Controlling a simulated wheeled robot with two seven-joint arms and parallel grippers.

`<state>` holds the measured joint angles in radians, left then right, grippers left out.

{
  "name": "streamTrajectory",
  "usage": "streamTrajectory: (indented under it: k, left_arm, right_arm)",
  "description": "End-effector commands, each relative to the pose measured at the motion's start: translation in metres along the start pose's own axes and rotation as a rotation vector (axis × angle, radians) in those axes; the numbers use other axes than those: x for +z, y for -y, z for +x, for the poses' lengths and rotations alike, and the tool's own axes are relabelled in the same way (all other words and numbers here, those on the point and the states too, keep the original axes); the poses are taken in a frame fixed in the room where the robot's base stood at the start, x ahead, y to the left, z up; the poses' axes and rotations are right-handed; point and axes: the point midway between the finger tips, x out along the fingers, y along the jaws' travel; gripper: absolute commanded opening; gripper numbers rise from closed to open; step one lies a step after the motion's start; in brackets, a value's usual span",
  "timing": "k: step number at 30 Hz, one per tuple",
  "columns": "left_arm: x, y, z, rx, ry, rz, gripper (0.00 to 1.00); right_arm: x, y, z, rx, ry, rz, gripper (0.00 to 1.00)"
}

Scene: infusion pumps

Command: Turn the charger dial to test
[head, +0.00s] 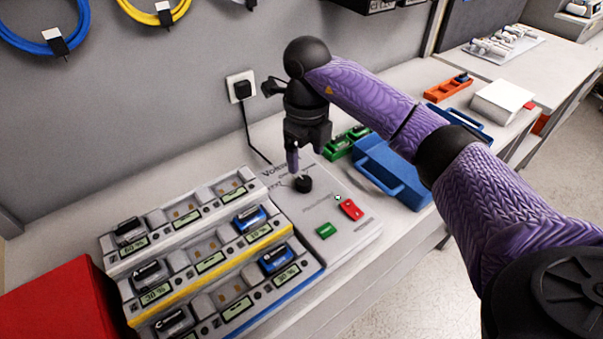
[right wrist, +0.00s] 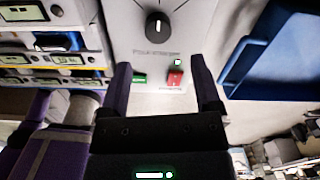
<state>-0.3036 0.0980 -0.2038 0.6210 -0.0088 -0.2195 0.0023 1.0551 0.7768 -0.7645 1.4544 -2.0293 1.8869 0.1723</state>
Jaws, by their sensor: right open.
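The charger dial (head: 304,184) is a round black knob on the light grey panel (head: 325,198) at the right end of the charger. In the right wrist view the dial (right wrist: 157,25) shows a white pointer line, with short marks around it. The lettering there is too small to read for a setting. My right gripper (head: 293,160) points down just above and behind the dial, its jaws empty. In the right wrist view its two purple fingers (right wrist: 164,80) are spread apart, with the dial beyond them. I cannot tell if a finger touches the dial. My left gripper is not in view.
A red switch (head: 350,209) and a green label (head: 325,230) sit near the dial. Stepped charger bays (head: 210,262) with several batteries stand to the left. A blue tray (head: 392,172) and green holder (head: 345,143) are to the right. A wall plug (head: 241,88) is behind.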

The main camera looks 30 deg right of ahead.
Motion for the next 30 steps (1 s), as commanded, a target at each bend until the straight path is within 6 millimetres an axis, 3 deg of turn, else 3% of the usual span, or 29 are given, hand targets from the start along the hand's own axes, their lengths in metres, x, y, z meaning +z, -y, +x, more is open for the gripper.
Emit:
streamTrajectory:
  k: [3,7,18,27,30]
  left_arm:
    - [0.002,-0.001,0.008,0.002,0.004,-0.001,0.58]
    - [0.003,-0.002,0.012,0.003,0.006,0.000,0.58]
    - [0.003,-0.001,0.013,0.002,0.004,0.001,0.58]
    - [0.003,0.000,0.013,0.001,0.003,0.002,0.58]
    - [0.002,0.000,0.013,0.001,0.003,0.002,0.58]
  right_arm:
    - [0.000,-0.001,0.032,0.004,-0.003,-0.001,0.81]
    - [0.000,-0.001,0.054,0.004,-0.001,-0.003,0.81]
    - [0.001,-0.002,0.063,0.003,0.003,-0.004,0.79]
    - [0.001,-0.002,0.063,0.004,0.003,-0.004,0.16]
    - [0.001,-0.002,0.062,0.004,0.004,-0.004,0.00]
